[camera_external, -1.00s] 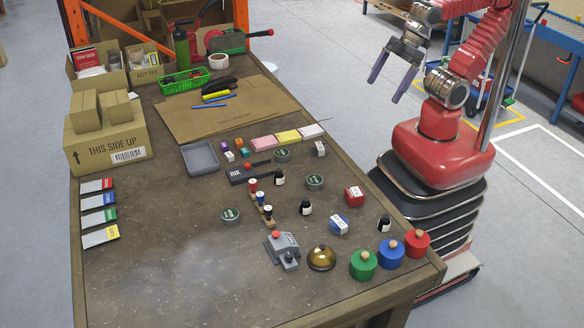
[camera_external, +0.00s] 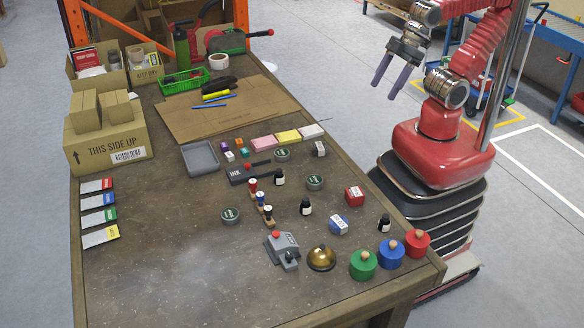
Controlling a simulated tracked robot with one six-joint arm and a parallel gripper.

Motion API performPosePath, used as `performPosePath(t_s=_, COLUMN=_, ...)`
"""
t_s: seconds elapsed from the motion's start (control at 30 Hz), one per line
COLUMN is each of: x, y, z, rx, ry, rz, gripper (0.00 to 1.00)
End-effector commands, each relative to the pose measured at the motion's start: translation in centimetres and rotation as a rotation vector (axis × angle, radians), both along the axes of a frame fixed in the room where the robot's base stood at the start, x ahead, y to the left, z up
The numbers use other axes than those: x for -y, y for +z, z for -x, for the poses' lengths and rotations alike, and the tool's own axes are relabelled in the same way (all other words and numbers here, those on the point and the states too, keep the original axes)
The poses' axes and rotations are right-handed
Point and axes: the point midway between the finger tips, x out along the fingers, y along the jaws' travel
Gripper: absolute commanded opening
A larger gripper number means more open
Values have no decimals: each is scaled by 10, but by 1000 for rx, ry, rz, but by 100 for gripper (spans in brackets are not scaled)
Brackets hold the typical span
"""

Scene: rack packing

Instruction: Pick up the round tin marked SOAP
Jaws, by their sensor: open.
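Several small round dark tins with green lids lie flat on the workbench. One tin (camera_external: 282,154) is near the ink pad, another tin (camera_external: 315,182) is in the middle right, and a third tin (camera_external: 230,215) is further left and nearer the front. Their lid lettering is too small to read, so I cannot tell which one is marked SOAP. My gripper (camera_external: 386,85) is open and empty, with its two purple-grey fingers apart and pointing down. It hangs beyond the bench's right edge, well away from all the tins.
Stamps (camera_external: 260,200), dark bottles (camera_external: 305,207), a red box (camera_external: 354,196) and a blue-and-white box (camera_external: 338,224) stand close around the tins. A brass bell (camera_external: 321,257) and coloured round pots (camera_external: 363,265) line the front right. The bench's left front is clear.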

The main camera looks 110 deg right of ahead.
Motion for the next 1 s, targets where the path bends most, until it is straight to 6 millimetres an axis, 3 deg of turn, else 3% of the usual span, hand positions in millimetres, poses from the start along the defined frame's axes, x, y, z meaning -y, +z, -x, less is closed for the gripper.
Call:
performPosePath(t_s=0.27, x=0, y=1, z=-1, rx=0, ry=-2, rz=-2, gripper=64)
performPosePath(t_s=0.47, x=-4, y=5, z=-14, rx=-12, ry=-55, rz=-54, gripper=64)
performPosePath(t_s=1.0, x=-29, y=21, z=-120, rx=-104, ry=-451, rz=-420, gripper=64)
